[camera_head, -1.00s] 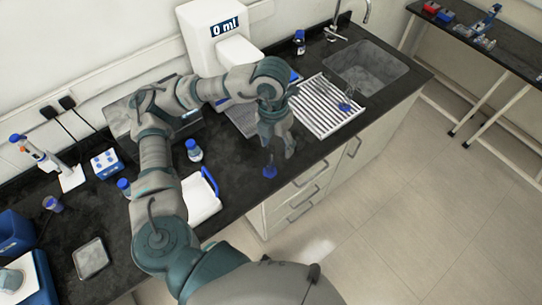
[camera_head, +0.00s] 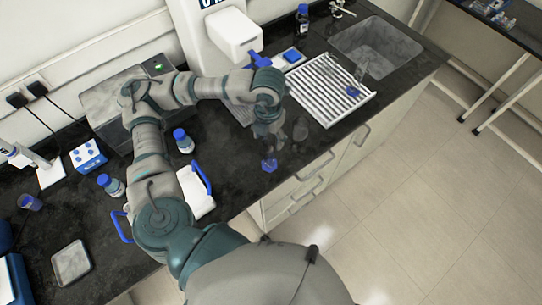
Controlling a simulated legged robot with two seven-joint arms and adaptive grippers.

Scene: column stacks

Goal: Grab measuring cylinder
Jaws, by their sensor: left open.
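A clear measuring cylinder with a blue base (camera_head: 269,166) stands on the dark worktop near its front edge. Its upper part is hard to make out against the gripper. My left gripper (camera_head: 274,143) is open and points down just above and behind the blue base. I cannot tell whether its fingers are around the cylinder or beside it. Another clear piece with a blue base (camera_head: 353,91) is at the right end of the white drying rack (camera_head: 322,92). My right gripper is not in view.
A sink (camera_head: 375,47) is at the back right. A white dispenser (camera_head: 233,33) stands behind my left arm. Blue-capped bottles (camera_head: 183,142) and a white tray with blue handles (camera_head: 197,193) are left of the cylinder. Open floor lies in front.

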